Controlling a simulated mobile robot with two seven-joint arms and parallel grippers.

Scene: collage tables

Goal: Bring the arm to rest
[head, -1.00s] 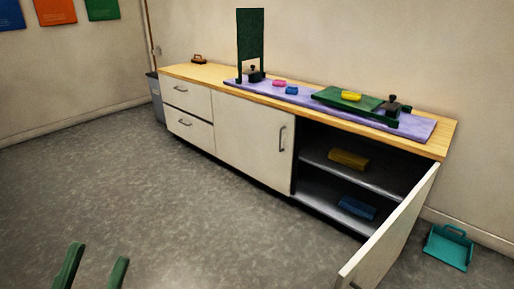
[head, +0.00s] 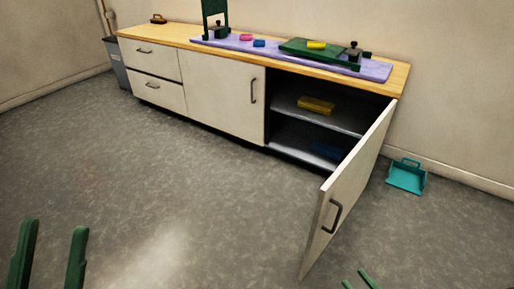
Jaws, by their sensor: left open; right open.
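My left gripper (head: 49,258) is at the lower left of the head view, its two green fingers apart with nothing between them. My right gripper (head: 357,281) shows only as two green fingertips at the bottom edge, right of the middle, apart and empty. Both are over the floor, well in front of the cabinet (head: 210,95) and apart from it. The rest of both arms is out of view.
The cabinet's right door (head: 350,185) stands open toward me, near my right gripper. A yellow block (head: 316,105) and a dim blue block (head: 327,151) lie on the shelves inside. A teal dustpan (head: 406,177) is on the floor at right. The middle floor is clear.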

